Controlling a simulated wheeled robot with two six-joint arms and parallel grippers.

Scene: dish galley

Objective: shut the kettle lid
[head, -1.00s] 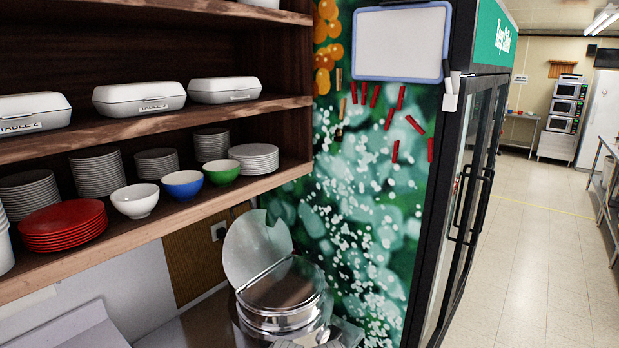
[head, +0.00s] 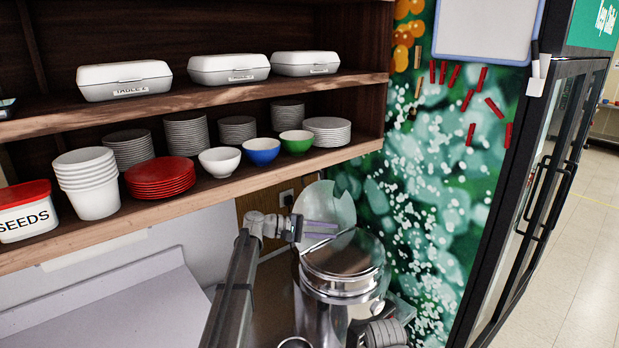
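The kettle (head: 322,315) is a shiny steel vessel at the lower middle of the head view. Its round lid (head: 332,201) stands raised at the back, leaning a little away. A flat shiny half-cover (head: 343,252) lies over the front part of the top. My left gripper (head: 322,229) reaches in from the left, in front of the lower part of the lid. Its two fingers look apart, with nothing seen between them. I cannot tell whether they touch the lid.
A wooden shelf (head: 215,183) with bowls, plates and white boxes hangs above and left of the kettle. A grey ribbed part (head: 385,333) sits at the kettle's lower right.

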